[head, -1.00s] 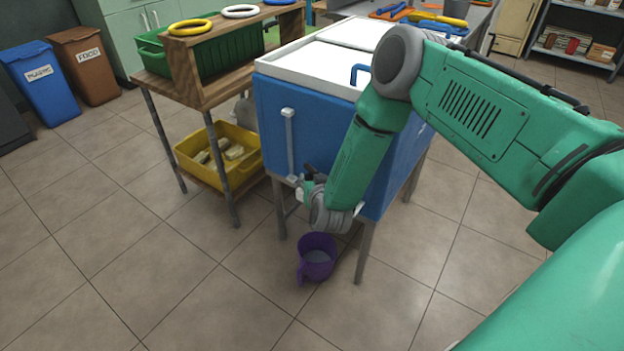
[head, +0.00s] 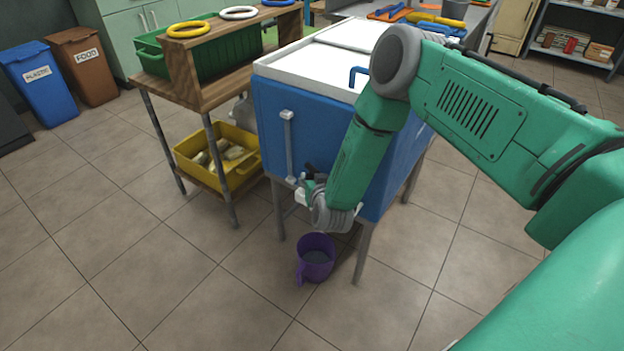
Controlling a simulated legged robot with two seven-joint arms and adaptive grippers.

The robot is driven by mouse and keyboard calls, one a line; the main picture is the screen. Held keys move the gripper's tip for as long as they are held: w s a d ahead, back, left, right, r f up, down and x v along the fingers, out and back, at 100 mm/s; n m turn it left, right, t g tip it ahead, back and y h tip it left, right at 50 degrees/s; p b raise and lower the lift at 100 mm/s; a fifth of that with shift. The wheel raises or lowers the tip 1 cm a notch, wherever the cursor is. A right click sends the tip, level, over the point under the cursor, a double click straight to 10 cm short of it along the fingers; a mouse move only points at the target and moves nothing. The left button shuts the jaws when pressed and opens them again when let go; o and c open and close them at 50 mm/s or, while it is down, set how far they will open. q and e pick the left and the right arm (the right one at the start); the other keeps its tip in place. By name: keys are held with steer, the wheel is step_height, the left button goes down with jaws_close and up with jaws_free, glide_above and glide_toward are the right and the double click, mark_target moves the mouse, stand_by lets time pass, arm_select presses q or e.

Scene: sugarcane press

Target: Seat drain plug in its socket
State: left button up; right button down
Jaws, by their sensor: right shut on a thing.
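My right gripper (head: 308,186) is low at the front face of the blue cooler box (head: 268,128), close under the vertical grey-white bracket (head: 288,145). Its fingers are small and partly hidden by my own wrist. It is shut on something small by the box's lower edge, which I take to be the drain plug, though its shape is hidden. The socket cannot be made out behind the gripper and wrist. My left gripper is not in view.
A purple jug (head: 316,258) stands on the tiled floor below the gripper. A wooden table (head: 205,95) with a green crate (head: 218,58) stands left of the box, with a yellow crate (head: 245,178) beneath. Open floor lies in front. The white lid (head: 318,62) is closed.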

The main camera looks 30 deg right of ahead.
steer(key=shift+a+r+p, duration=0.1)
steer(key=shift+r+p, duration=0.2)
steer(key=shift+r, duration=0.25)
stand_by(0.4)
steer(key=shift+f+b, duration=0.55)
steer(key=shift+f, duration=0.3)
stand_by(0.4)
steer(key=shift+r, duration=0.2)
steer(key=shift+r+p, duration=0.6)
steer(key=shift+p, duration=0.15)
stand_by(0.4)
steer(key=shift+f+b, duration=0.55)
steer(key=shift+f, duration=0.2)
stand_by(0.4)
steer(key=c, duration=1.4)
jaws_free()
steer(key=shift+a+f, duration=0.1)
steer(key=shift+o, duration=0.2)
steer(key=shift+s, duration=0.1)
